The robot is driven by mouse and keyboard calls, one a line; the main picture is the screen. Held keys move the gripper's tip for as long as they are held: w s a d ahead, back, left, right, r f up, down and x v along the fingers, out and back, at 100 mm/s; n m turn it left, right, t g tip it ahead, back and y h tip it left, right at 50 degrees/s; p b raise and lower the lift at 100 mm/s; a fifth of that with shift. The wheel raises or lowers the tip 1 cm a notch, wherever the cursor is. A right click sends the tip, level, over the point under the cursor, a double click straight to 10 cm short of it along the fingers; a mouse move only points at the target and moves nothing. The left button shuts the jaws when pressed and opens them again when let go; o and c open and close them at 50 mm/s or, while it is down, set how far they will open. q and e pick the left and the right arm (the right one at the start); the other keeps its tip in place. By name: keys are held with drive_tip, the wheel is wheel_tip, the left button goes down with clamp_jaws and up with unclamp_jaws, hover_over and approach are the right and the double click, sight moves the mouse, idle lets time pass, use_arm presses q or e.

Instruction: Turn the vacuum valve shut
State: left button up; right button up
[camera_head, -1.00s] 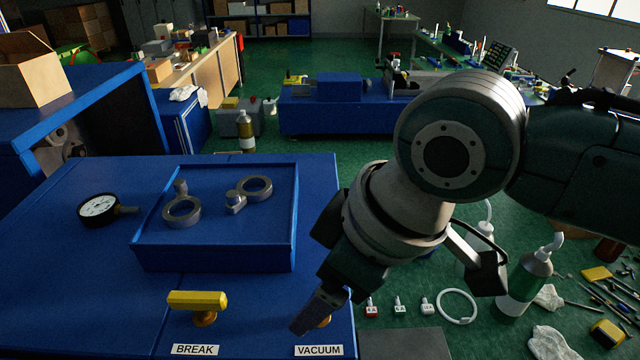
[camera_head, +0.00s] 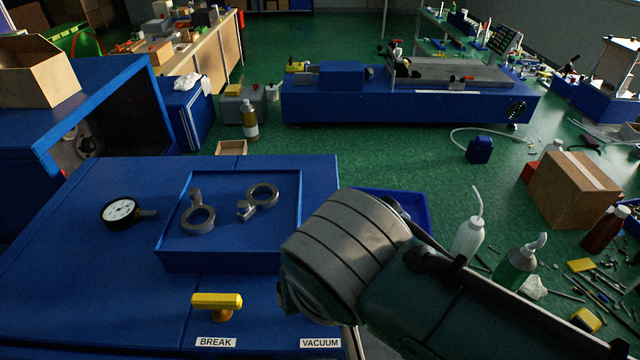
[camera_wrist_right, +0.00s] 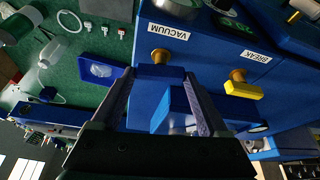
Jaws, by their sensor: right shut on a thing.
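The vacuum valve shows in the right wrist view as a brass stem (camera_wrist_right: 160,55) with a blue handle (camera_wrist_right: 159,71) lying crosswise, roughly along the VACUUM label (camera_wrist_right: 169,31). My right gripper (camera_wrist_right: 159,76) has one finger at each end of this handle and is shut on it. In the head view my right arm hides the valve and the gripper; only the VACUUM label (camera_head: 320,343) shows at the bench's front edge. My left gripper is in neither view.
Bottles (camera_head: 468,238) stand right of the bench.

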drive_tip(key=shift+a+m+h, duration=0.15)
drive_tip(key=shift+m+h, duration=0.15)
drive_tip(key=shift+m, duration=0.5)
drive_tip(key=o, duration=1.2)
drive_tip(key=shift+o, duration=0.2)
drive_tip(key=shift+r, duration=0.15)
drive_tip(key=shift+s+r, duration=0.15)
drive_tip(key=shift+r, duration=0.1)
drive_tip(key=v, duration=0.9)
drive_tip(key=shift+p, duration=0.45)
